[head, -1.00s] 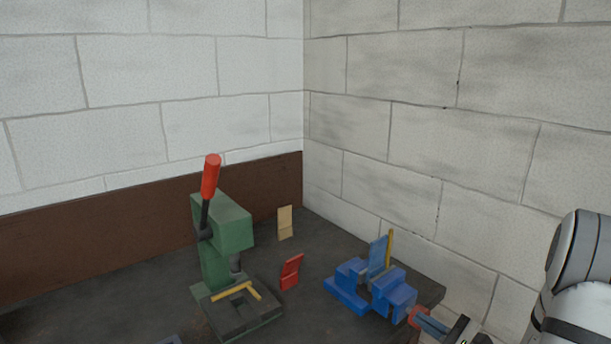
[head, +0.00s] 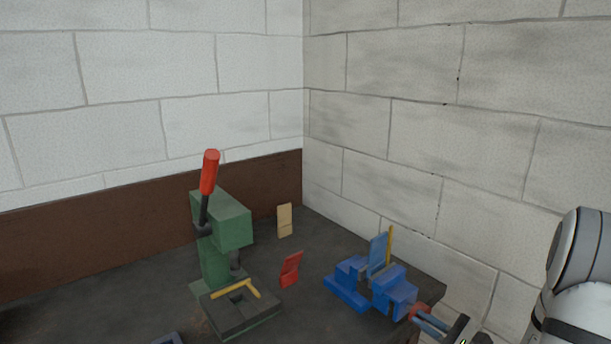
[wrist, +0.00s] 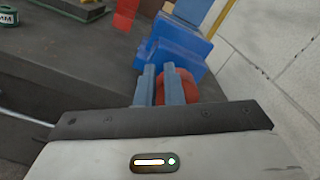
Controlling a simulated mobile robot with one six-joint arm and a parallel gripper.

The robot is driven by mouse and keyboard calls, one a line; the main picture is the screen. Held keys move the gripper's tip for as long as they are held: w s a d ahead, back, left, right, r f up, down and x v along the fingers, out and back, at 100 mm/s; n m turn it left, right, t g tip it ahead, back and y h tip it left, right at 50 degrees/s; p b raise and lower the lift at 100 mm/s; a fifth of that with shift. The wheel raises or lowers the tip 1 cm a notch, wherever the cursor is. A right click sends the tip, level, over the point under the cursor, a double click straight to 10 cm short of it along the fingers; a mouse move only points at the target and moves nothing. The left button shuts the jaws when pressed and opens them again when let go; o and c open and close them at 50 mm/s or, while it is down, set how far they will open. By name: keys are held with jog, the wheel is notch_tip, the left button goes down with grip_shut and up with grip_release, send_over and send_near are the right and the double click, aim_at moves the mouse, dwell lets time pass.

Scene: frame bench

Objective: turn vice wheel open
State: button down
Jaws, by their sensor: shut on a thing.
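The blue vice (head: 372,286) stands near the right edge of the dark bench, with a blue plate (head: 377,255) and a yellow strip (head: 390,247) upright at its jaws. Its red wheel (head: 417,311) is on the near right end; it also shows in the wrist view (wrist: 187,88), partly hidden by a finger. My gripper (head: 428,320) is at the wheel. In the wrist view my two grey-blue fingers (wrist: 158,85) are close together and shut on the wheel's rim. The exact contact is hidden.
A green press (head: 222,235) with a red-handled lever stands left of the vice. A red piece (head: 290,269) and a tan piece (head: 284,220) stand between them. The block wall (head: 480,240) is close on the right. Bare bench lies before the red piece.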

jog(key=shift+s+a, duration=0.1)
jog(key=shift+a, duration=0.15)
jog(key=v, duration=0.6)
jog(key=shift+b, duration=0.4)
jog(key=shift+r, duration=0.15)
